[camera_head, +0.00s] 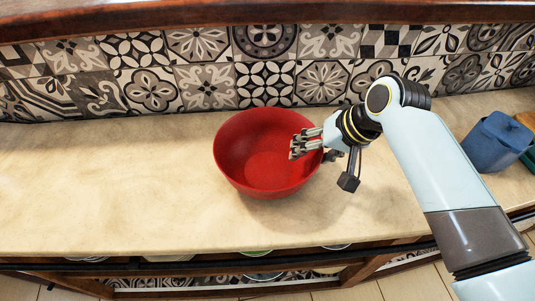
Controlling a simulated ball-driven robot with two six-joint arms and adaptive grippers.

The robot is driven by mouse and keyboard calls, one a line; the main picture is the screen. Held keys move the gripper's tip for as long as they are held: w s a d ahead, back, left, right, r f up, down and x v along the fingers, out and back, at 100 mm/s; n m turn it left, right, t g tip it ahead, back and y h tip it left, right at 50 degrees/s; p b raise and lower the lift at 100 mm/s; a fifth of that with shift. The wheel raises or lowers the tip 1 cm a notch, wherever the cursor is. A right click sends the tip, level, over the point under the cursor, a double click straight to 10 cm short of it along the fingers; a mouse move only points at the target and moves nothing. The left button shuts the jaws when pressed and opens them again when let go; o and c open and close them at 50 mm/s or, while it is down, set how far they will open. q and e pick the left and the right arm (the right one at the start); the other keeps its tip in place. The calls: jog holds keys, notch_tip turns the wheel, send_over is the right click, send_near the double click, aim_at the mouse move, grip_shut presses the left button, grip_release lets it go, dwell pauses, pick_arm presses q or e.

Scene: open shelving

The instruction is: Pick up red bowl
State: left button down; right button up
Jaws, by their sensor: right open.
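The red bowl (255,150) stands upright on the beige counter, near the middle of the head view. It looks empty. My right gripper (296,148) reaches in from the right, with its fingertips over the bowl's right rim. It is open, and nothing is held between its fingers. Part of the bowl's right rim is hidden behind the gripper. I cannot tell whether the fingers touch the rim. My left gripper is not in view.
The beige counter (100,180) is clear to the left of the bowl. A patterned tile wall (205,87) rises behind it. A blue container (497,140) stands at the far right. Several dishes show on the shelf below the counter's front edge.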

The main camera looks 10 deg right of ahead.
jog(key=shift+x, duration=1.25)
grip_shut()
